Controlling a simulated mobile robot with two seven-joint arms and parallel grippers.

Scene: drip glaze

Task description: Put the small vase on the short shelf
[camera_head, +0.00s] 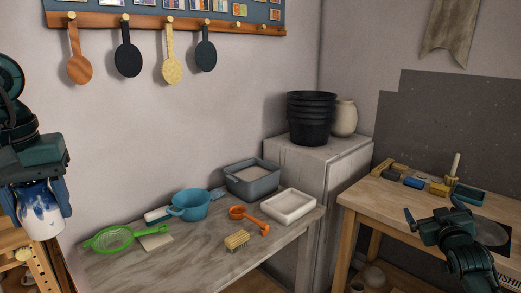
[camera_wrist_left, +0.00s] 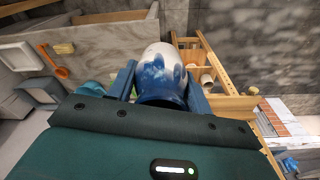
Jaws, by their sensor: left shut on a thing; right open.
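A small vase (camera_head: 41,212), white with blue drip glaze, hangs in my left gripper (camera_head: 36,203) at the left edge of the head view. The jaws are shut on its blue part, and its white end points down. The vase (camera_wrist_left: 162,68) also shows between the fingers in the left wrist view. A wooden shelf unit (camera_head: 40,268) stands below and behind it, apart from the vase; it also shows in the left wrist view (camera_wrist_left: 232,103). I cannot tell if this is the short shelf. My right gripper (camera_head: 432,212) is open and empty by the right wooden table.
A grey wooden table (camera_head: 190,262) holds a green sieve (camera_head: 113,239), a blue pot (camera_head: 190,204), a grey tub (camera_head: 252,182), a white tray (camera_head: 288,207), an orange ladle (camera_head: 250,217) and a brush (camera_head: 237,240). Black buckets (camera_head: 311,118) stand on a cabinet. The right table (camera_head: 385,207) carries small tools.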

